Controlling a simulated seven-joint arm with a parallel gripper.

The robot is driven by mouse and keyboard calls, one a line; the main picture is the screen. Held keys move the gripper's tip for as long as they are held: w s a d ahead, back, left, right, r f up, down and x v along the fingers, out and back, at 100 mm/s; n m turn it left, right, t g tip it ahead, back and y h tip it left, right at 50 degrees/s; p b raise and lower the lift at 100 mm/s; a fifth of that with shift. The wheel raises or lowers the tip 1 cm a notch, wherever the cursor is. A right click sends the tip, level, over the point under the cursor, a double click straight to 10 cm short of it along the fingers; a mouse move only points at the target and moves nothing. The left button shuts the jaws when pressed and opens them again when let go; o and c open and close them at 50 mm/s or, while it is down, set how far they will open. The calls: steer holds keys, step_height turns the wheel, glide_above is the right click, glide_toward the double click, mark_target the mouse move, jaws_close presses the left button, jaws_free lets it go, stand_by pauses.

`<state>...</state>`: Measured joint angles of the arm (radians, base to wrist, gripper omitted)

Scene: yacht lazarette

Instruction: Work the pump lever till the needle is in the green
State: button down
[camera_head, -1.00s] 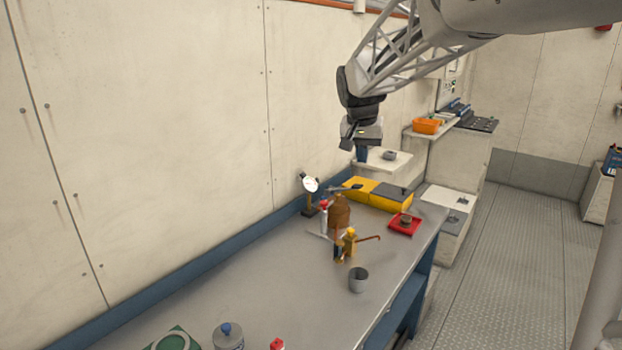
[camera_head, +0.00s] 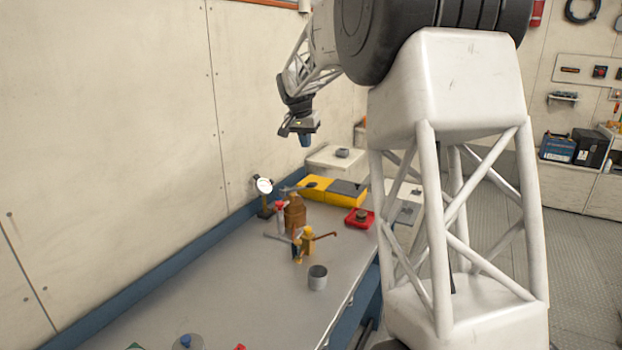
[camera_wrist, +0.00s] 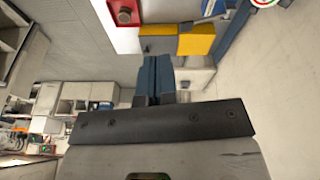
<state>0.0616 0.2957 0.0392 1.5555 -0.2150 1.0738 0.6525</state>
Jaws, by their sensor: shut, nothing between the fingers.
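A small yellow-and-dark pump (camera_head: 303,246) stands on the grey workbench in the head view. Its thin brown lever (camera_head: 324,236) sticks out to the right. A gauge with a round white dial (camera_head: 264,186) stands on a dark post behind it by the wall. The dial also shows cut off at the top right of the wrist view (camera_wrist: 265,3). The needle is too small to read. My gripper (camera_head: 305,141) hangs high above the far end of the bench, well away from the lever. Its blue fingers (camera_wrist: 154,76) are together and empty.
A brown bottle (camera_head: 295,213) and a red-topped item (camera_head: 280,212) stand close behind the pump. A grey cup (camera_head: 317,278) is in front. A red tray (camera_head: 360,218) and yellow case (camera_head: 317,187) lie farther back. The bench's near left surface is mostly clear.

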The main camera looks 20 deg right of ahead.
steer(key=w+d+f+m, duration=0.1)
steer(key=w+f, duration=0.2)
steer(key=w, duration=0.4)
steer(key=w+d+f+m, duration=0.1)
steer(key=w+d+f, duration=0.1)
steer(key=w, duration=0.5)
steer(key=shift+f+h, duration=0.3)
steer(key=shift+f, duration=0.45)
steer(key=shift+w+d, duration=0.1)
steer(key=shift+d, duration=0.05)
glide_above(313, 183)
steer(key=a, duration=0.1)
steer(key=f, duration=1.1)
steer(key=shift+s+a+f, duration=0.1)
steer(key=shift+s+f, duration=0.1)
steer(key=shift+f, duration=0.05)
steer(key=shift+s+f, duration=0.15)
steer(key=shift+f, duration=0.85)
